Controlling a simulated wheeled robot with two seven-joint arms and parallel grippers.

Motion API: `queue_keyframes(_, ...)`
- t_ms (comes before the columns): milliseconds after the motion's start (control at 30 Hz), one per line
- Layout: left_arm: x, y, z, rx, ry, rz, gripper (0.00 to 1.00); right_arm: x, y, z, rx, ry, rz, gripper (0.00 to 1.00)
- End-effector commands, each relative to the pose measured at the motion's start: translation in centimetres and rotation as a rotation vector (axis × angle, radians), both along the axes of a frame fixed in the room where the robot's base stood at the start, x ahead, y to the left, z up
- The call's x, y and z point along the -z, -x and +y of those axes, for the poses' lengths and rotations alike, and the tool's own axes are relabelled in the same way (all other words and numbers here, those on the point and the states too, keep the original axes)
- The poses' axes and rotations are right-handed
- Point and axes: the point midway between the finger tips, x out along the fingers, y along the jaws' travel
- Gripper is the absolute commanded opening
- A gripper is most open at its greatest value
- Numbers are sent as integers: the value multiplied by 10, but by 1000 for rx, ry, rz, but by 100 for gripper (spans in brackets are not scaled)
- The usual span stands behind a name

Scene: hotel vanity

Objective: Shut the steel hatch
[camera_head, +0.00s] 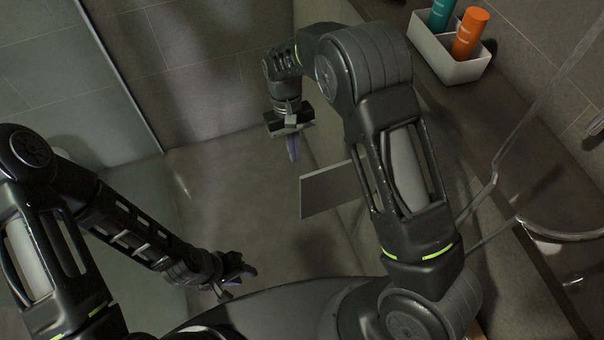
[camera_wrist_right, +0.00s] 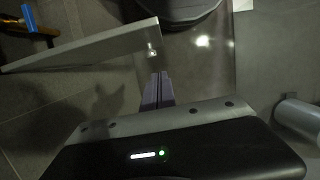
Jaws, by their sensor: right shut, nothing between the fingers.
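The steel hatch (camera_head: 328,190) is a flat grey panel standing out, open, from the wall below the counter in the head view. My right arm hides its right side. In the right wrist view the hatch (camera_wrist_right: 90,48) slants across the upper left, with a small bright fitting near its right end. My right gripper (camera_head: 292,150) is shut and empty, pointing down beyond the hatch and a little to its left. Its fingers also show in the right wrist view (camera_wrist_right: 158,85), apart from the hatch. My left gripper (camera_head: 238,274) is low at centre-left, away from the hatch; its finger opening is unclear.
A counter (camera_head: 480,120) runs along the right, above the hatch. A white caddy (camera_head: 448,62) with a teal bottle and an orange bottle (camera_head: 469,34) stands on it. The floor (camera_head: 240,200) left of the hatch is clear. A pale cylinder (camera_wrist_right: 298,118) shows in the wrist view.

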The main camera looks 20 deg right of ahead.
Motion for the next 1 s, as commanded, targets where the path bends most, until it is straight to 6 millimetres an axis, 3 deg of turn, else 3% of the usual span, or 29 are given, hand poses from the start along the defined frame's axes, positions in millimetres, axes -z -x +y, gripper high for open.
queue_keyframes(267,-10,1,0,0,-2,3,35,54,15,-2,1,2,5,0)
queue_keyframes(533,-23,3,1,-2,-5,8,35,50,49,-6,-1,1,0,0)
queue_keyframes(1000,-23,3,1,-2,-6,9,35,52,53,-6,-2,0,-1,0)
